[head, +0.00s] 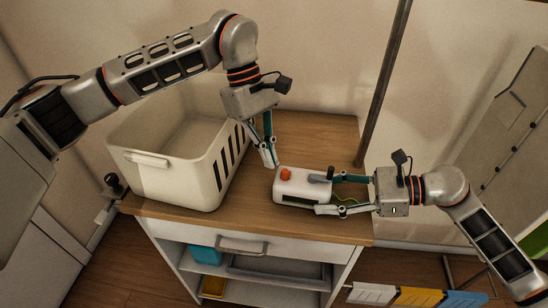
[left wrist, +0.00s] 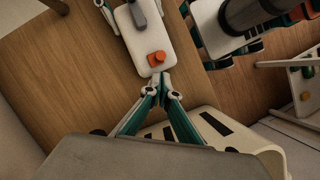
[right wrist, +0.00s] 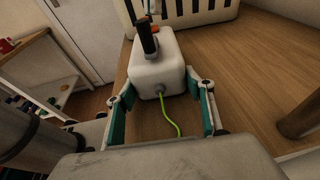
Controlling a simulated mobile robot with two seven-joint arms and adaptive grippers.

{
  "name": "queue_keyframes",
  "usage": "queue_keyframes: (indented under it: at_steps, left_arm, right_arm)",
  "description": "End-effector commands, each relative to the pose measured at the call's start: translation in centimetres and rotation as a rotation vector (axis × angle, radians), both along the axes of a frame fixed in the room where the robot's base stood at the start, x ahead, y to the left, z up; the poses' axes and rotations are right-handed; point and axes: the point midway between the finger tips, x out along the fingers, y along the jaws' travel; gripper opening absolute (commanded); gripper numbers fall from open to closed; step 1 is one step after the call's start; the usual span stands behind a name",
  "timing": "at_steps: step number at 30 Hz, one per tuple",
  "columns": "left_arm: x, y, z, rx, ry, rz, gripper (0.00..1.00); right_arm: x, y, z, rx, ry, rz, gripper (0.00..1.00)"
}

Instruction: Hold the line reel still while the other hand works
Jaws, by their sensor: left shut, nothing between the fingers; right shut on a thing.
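The line reel is a white rounded box (head: 302,186) on the wooden top of the cabinet. It has an orange knob (head: 285,174), a dark grey lever (head: 320,178) and a green line (right wrist: 168,112) coming out of its end. My right gripper (head: 326,195) is shut on the reel's right end, one finger on each side, as the right wrist view (right wrist: 166,88) also shows. My left gripper (head: 271,164) is shut and empty, its tips pointing down just beside the reel's knob end. The left wrist view shows its tips (left wrist: 161,78) close to the knob (left wrist: 156,58).
A cream slotted basket (head: 160,185) stands on the left of the wooden top (head: 300,135). A dark upright pole (head: 385,85) rises at the right rear. Below are a drawer with a handle (head: 243,246) and shelves holding a blue box (head: 205,255). Bare wood lies behind the reel.

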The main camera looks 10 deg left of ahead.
Motion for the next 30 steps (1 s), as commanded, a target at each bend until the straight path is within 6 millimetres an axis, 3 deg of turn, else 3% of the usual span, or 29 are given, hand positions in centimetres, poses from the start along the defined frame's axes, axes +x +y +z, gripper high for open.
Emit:
queue_keyframes:
  at_steps: [4,12,18,30]
  left_arm:
    - [1.9,2.3,0.4,0.001,-0.005,0.007,0.0]
    - [3.1,3.8,6.0,0.001,-0.006,0.003,0.0]
    - [3.6,4.6,8.5,0.001,-0.004,0.002,0.0]
    - [3.8,4.8,9.3,-0.001,-0.001,0.0,0.0]
  right_arm:
    - [0.0,0.0,0.1,0.001,-0.001,0.0,0.39]
    - [0.0,0.0,0.1,0.001,-0.001,0.0,0.39]
    - [0.0,0.0,0.1,0.001,-0.001,0.0,0.39]
    - [0.0,0.0,0.1,0.001,-0.001,0.0,0.39]
